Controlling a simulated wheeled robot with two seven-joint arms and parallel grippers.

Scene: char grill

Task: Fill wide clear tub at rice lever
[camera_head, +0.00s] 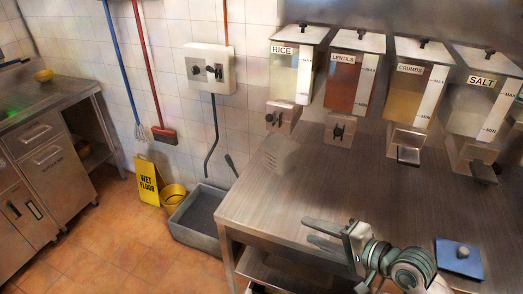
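The rice dispenser (284,80), labelled RICE, hangs on the wall at the left end of a row of dispensers. Its spout and lever (281,118) are at its bottom. A pale, see-through tub (280,153) appears to stand on the steel counter just below the rice spout; its outline is faint, and I cannot tell whether it holds anything. My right gripper (311,232) is over the counter's front edge, in front of and to the right of the tub. Its fingers are apart with nothing between them. My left gripper is not in view.
Dispensers for lentils (347,85), crumbs (408,95) and salt (475,110) hang to the right. The counter's middle (360,180) is clear. A grey floor basin (197,222) lies left of the counter.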

